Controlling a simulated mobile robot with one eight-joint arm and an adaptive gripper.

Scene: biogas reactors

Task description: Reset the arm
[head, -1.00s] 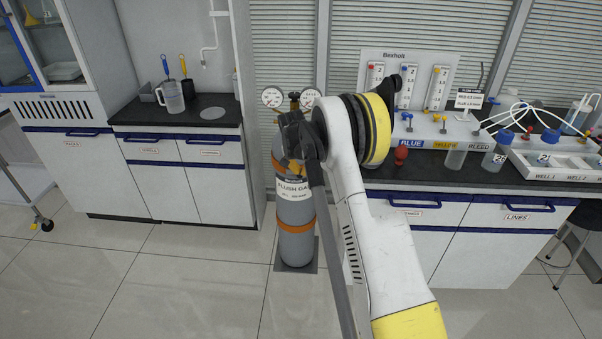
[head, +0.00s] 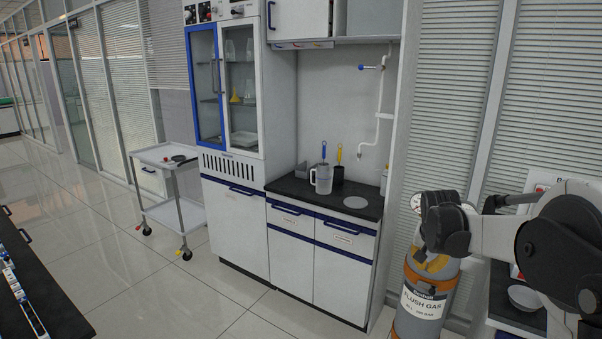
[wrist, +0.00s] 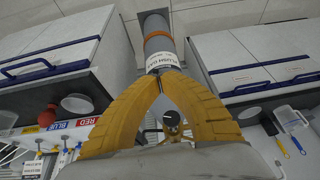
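My arm reaches in from the right edge of the head view. My gripper (head: 432,264) hangs at its end, in front of the upper part of the grey flush gas cylinder (head: 420,306). In the wrist view its two yellow fingers (wrist: 160,80) curve together and their tips meet, with nothing seen between the tips. The cylinder (wrist: 160,45) shows beyond the fingertips, with its white label and orange band. A round gauge shows through the gap between the fingers. Part of the cylinder is hidden by my gripper.
A counter (head: 290,187) with a clear jug (head: 322,180) stands left of the cylinder. A glass-door cabinet (head: 232,90) and a white trolley (head: 170,190) stand further left. A dark bench edge (head: 45,300) is at the lower left. The tiled floor between is clear.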

